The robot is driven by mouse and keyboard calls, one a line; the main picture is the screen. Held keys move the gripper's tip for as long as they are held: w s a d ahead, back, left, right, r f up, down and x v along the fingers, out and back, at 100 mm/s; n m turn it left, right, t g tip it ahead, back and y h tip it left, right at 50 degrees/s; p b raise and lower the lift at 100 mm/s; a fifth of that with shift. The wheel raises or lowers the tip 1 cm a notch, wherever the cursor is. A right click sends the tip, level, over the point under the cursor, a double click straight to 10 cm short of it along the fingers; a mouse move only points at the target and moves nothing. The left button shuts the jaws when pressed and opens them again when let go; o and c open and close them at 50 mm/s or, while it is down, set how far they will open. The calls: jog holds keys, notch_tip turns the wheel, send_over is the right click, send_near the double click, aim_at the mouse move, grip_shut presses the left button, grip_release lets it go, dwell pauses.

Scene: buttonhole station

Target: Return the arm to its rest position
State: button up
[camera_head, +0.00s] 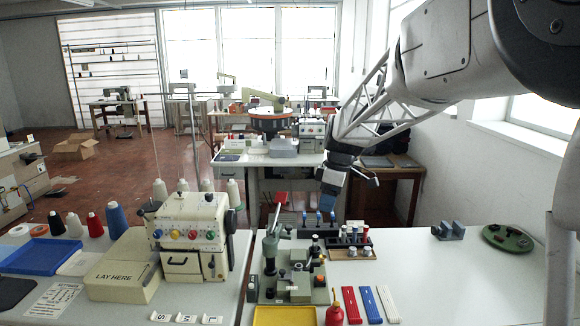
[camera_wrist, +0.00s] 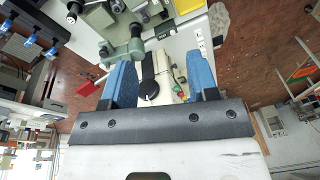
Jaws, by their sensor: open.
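My gripper (camera_head: 330,186) hangs from my arm in the head camera view, above the far edge of the right-hand white table (camera_head: 450,285). Its blue finger pads point down. In the wrist view my gripper (camera_wrist: 160,75) has its two blue pads wide apart, with nothing held between them. A grey-green bench press (camera_head: 290,275) stands on the table to the lower left of the gripper. The same kind of grey-green machine shows beyond the fingers in the wrist view (camera_wrist: 122,42).
Below the gripper are a rack with blue-topped pieces (camera_head: 320,222) and a spool holder (camera_head: 350,243). A cream machine (camera_head: 190,235) stands left. Red, blue and white strips (camera_head: 371,304) lie in front. The table's right middle is mostly clear.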

jog(key=s+d+r+m+t+h, duration=0.1)
jog(key=s+d+m, duration=0.25)
jog(key=s, duration=0.75)
jog(key=s+d+r+m+t, duration=0.15)
jog(key=s+m, duration=0.25)
jog(key=s, duration=0.7)
jog(key=s+d+f+m, duration=0.1)
jog(key=s+f+m, duration=0.2)
jog(key=s, duration=0.6)
jog(key=s+d+f+m+h, duration=0.1)
jog(key=s+d+f+m, duration=0.1)
jog(key=s, duration=0.7)
jog(key=f+m, duration=0.1)
jog(key=m, duration=0.1)
jog(key=shift+s+m, duration=0.2)
jog(key=shift+m, duration=0.15)
jog(key=shift+d+t+h, duration=0.1)
jog(key=shift+t+h, duration=0.15)
jog(key=shift+h, duration=0.05)
jog(key=shift+c, duration=0.2)
